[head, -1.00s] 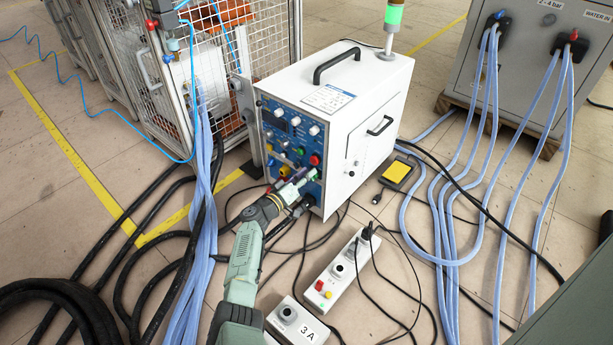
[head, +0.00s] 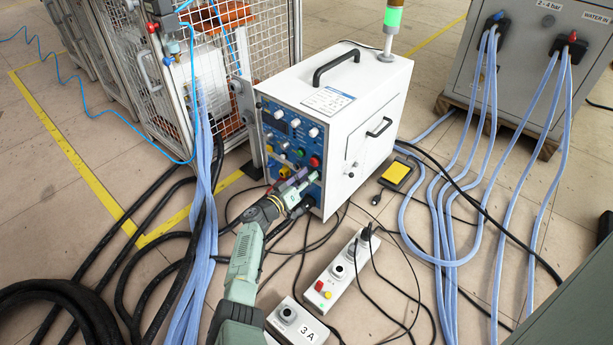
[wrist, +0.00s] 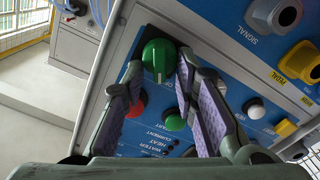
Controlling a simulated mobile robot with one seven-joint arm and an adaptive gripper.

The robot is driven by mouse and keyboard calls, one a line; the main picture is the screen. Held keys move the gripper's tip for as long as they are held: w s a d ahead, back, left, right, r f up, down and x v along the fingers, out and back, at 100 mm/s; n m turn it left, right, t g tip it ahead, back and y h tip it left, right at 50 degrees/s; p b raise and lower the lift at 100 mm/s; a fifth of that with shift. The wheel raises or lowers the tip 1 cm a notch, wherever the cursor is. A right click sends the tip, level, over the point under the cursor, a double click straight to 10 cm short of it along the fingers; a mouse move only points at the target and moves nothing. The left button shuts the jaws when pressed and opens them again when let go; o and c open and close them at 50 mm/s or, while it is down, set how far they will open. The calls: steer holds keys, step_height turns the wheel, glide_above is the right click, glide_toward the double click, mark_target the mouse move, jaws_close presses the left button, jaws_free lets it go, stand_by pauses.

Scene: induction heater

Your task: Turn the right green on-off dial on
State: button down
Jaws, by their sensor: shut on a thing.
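The right green on-off dial (wrist: 158,56) is on the blue front panel (wrist: 125,75) of the white induction heater (head: 345,120). In the wrist view, my gripper (wrist: 160,78) has one purple-padded finger on each side of the dial and is shut on it. In the head view, my gripper (head: 309,178) reaches the lower right of the panel, and the fingers hide part of the dial there. The dial's ridge points roughly up and down in the wrist picture.
A red button (wrist: 138,106) and a green button (wrist: 174,122) sit close to the fingers. A grey signal connector (wrist: 275,14) and a yellow pedal connector (wrist: 300,62) stick out nearby. Cables and a control box (head: 340,270) lie on the floor below.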

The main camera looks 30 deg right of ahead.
steer(key=shift+s+d+f+m+b, duration=0.1)
steer(key=shift+s+m, duration=0.15)
steer(key=shift+m, duration=2.2)
steer(key=shift+s+d+r+m+b, duration=0.15)
steer(key=shift+s+m, duration=0.1)
steer(key=shift+m, duration=2.15)
steer(key=shift+s+f+m+b, duration=0.15)
steer(key=shift+s+m, duration=0.1)
steer(key=shift+m, duration=2.2)
steer(key=c, duration=1.3)
jaws_free()
steer(key=shift+c, duration=0.2)
steer(key=shift+w, duration=0.1)
